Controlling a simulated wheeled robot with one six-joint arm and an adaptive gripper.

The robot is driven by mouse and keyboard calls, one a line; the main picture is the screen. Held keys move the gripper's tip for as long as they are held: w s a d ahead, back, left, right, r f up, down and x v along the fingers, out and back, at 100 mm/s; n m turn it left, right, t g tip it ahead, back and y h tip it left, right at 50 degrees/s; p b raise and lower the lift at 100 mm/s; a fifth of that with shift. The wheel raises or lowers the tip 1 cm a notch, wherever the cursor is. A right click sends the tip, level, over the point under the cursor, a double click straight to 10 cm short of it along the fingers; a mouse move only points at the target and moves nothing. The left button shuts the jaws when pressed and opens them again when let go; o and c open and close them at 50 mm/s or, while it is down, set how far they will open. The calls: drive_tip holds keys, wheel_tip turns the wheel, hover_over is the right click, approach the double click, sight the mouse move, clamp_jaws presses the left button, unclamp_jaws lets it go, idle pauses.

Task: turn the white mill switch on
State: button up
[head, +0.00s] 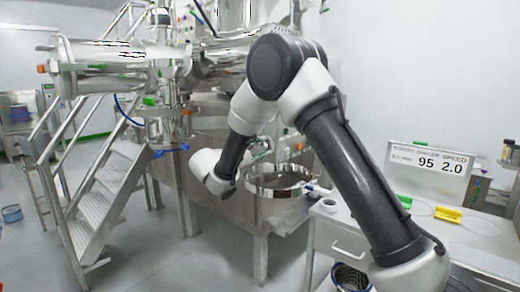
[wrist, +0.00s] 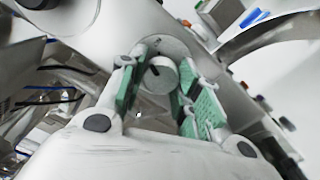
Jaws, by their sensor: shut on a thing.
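The white mill switch (wrist: 161,74) is a round knob on a grey round plate (wrist: 165,46), in the upper middle of the wrist view. The green-padded fingers of my gripper (wrist: 159,84) stand on both sides of the knob and are shut on it. A small dark mark shows on the plate above the knob. The switch cannot be made out there.
Coloured buttons (head: 297,148) sit right of my gripper on the machine. A round steel sieve bowl (head: 276,194) stands just below it. A white bench (head: 338,240) with a display sign (head: 430,163) is at right. Steel steps (head: 100,200) stand at left; the floor between is clear.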

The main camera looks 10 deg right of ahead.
drive_tip(key=shift+m, duration=2.2)
drive_tip(key=o, duration=1)
drive_tip(key=shift+o, duration=0.2)
drive_tip(key=v, duration=1.2)
